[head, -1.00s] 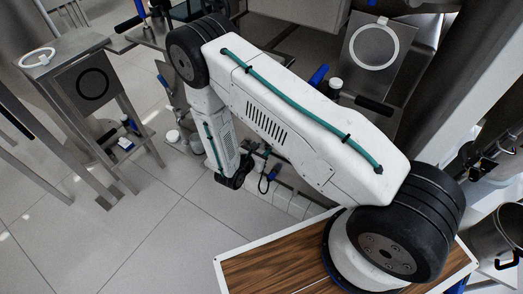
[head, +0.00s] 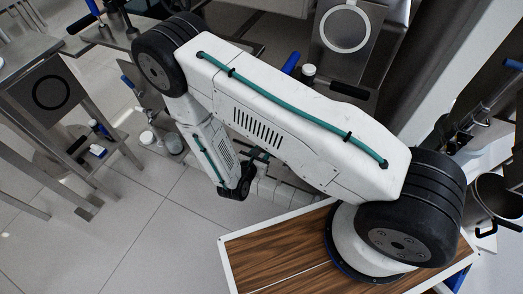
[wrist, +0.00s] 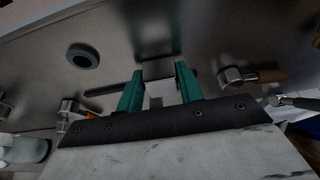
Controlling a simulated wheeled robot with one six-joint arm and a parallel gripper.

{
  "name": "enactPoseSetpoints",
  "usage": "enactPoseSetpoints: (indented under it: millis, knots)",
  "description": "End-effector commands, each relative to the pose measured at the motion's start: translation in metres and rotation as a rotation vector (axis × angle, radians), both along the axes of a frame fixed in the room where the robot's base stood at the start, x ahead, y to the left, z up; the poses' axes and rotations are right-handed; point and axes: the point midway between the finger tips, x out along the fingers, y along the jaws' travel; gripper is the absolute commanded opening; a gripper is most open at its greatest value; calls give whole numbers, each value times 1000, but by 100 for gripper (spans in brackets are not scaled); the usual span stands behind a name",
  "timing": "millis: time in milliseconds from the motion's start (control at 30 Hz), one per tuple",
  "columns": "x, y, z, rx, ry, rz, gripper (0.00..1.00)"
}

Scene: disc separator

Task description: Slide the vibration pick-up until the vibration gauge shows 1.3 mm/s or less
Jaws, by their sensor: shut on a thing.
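In the wrist view my gripper (wrist: 160,88) has two green fingers against a dark metal panel. They are closed on a small pale grey block (wrist: 156,90), which seems to be the vibration pick-up. A dark bar, perhaps its rail (wrist: 112,88), runs out to the left behind the fingers. The far side of the block is hidden. I cannot make out a gauge face or a reading in either view.
In the wrist view a dark round ring (wrist: 83,56) sits upper left on the panel. A metal fitting with an orange-brown handle (wrist: 264,76) is at the right, another fitting (wrist: 70,106) at lower left. In the head view a steel stand (head: 50,92) is left; open tiled floor (head: 140,225) lies below it.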

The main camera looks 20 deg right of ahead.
Motion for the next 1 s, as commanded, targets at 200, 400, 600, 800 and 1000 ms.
enactPoseSetpoints:
  millis: [200,400,600,800,1000]
  knots:
    - [1,0,0,0,-2,1,58]
    - [0,1,0,0,-1,1,58]
    - [-14,16,9,0,-1,5,58]
    - [-36,38,22,0,-1,4,58]
    - [-49,50,29,0,-2,1,58]
